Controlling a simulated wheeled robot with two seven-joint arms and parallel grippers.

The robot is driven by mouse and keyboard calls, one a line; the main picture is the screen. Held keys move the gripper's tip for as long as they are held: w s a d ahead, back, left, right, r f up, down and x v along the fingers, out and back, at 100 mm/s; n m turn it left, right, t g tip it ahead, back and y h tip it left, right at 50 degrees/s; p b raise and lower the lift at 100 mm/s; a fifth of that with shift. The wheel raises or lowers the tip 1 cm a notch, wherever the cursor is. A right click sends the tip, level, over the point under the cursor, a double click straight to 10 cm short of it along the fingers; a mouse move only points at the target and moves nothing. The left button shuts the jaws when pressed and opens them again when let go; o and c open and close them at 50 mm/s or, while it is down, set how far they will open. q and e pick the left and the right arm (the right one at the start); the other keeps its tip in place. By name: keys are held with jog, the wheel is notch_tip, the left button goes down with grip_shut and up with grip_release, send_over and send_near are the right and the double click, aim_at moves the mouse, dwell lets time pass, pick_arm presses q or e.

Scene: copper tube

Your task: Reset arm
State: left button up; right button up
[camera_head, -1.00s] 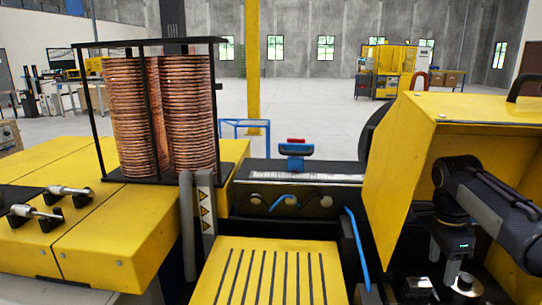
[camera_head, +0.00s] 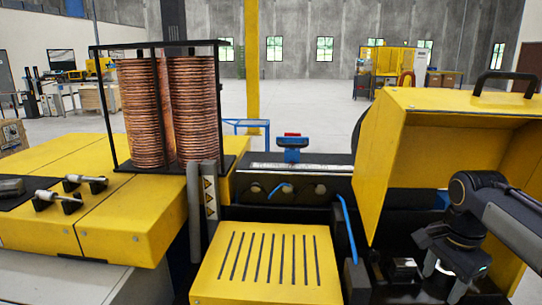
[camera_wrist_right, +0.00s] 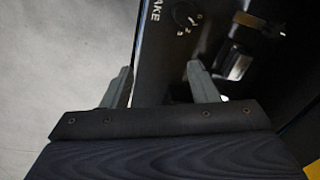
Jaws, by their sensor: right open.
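My right gripper (camera_head: 443,280) is at the lower right of the head view, below and in front of the open yellow hood (camera_head: 470,150). Its two fingers point down and stand apart. In the right wrist view the fingers (camera_wrist_right: 160,85) are spread on either side of a black machine edge, with nothing held between them. My left gripper is not in view. Two stacks of copper tube rings (camera_head: 168,110) stand in a black frame at the left.
A yellow slotted plate (camera_head: 268,265) lies at the front middle. A black unit with a blue handle (camera_head: 292,142) stands behind it. Metal fittings (camera_head: 85,183) sit on the yellow deck at left. The hood's walls are close to my right arm. Pale floor (camera_wrist_right: 50,70) shows in the wrist view.

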jog(key=s+a+f+n+t+y, duration=0.2)
jog(key=s+a+f+n, duration=0.2)
jog(key=s+a+n, duration=0.3)
jog(key=s+a+f+n+t+y, duration=0.2)
jog(key=s+a+f+n, duration=0.3)
jog(key=s, duration=0.6)
jog(key=shift+s+a+f+n, duration=0.35)
jog(key=shift+a+n, duration=0.55)
jog(key=shift+a, duration=0.35)
jog(key=shift+o, duration=0.3)
jog(key=shift+r, duration=0.15)
